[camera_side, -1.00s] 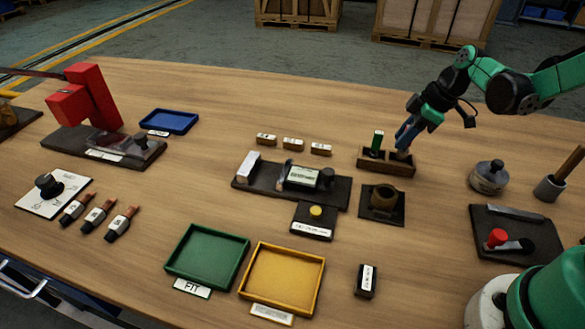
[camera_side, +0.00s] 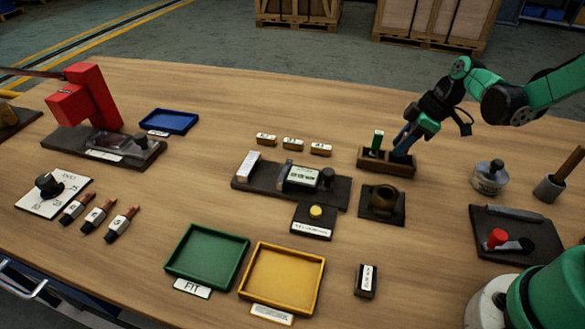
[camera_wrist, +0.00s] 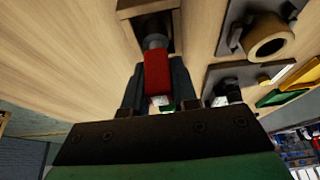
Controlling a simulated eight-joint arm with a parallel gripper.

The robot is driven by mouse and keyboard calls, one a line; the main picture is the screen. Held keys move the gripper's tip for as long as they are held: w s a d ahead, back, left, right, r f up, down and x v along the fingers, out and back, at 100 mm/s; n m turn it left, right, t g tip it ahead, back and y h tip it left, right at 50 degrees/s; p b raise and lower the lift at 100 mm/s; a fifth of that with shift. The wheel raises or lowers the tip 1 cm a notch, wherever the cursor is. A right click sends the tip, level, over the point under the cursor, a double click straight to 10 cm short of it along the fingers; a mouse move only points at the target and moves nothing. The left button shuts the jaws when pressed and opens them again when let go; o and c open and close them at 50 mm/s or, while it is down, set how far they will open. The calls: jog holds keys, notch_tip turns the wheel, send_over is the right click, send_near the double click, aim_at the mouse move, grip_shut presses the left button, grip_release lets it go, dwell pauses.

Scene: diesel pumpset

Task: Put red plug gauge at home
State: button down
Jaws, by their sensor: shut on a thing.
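The red plug gauge (camera_wrist: 157,72) is held between my gripper's fingers in the wrist view, red handle in the jaws and grey end pointing at the wooden block. My gripper (camera_side: 402,152) is over the right part of the wooden gauge block (camera_side: 372,166) in the side view, where the fingers largely hide the gauge. The block also shows at the top of the wrist view (camera_wrist: 134,10), with a dark recess beside the grey end. I cannot tell how deep the gauge is in it. A green plug gauge (camera_side: 378,140) stands upright in the block's left part.
A dark fixture with a brass ring (camera_side: 385,197) is just in front of the block. A gauge stand (camera_side: 303,178) and small labelled blocks (camera_side: 293,144) lie left. A grey pot (camera_side: 489,178) stands right. Green (camera_side: 206,255) and yellow (camera_side: 284,278) trays are in front.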

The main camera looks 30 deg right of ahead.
jog(key=shift+f, duration=0.35)
jog(key=c, duration=0.6)
grip_release()
jog(key=shift+r, duration=3.55)
jog(key=s+a+r+m+t+h, duration=0.3)
jog(key=s+a+m+t, duration=0.1)
jog(key=s+a+m, duration=0.3)
jog(key=shift+s+a+r+m, duration=0.15)
jog(key=shift+s+a+m, duration=0.1)
jog(key=shift+a+m, duration=0.65)
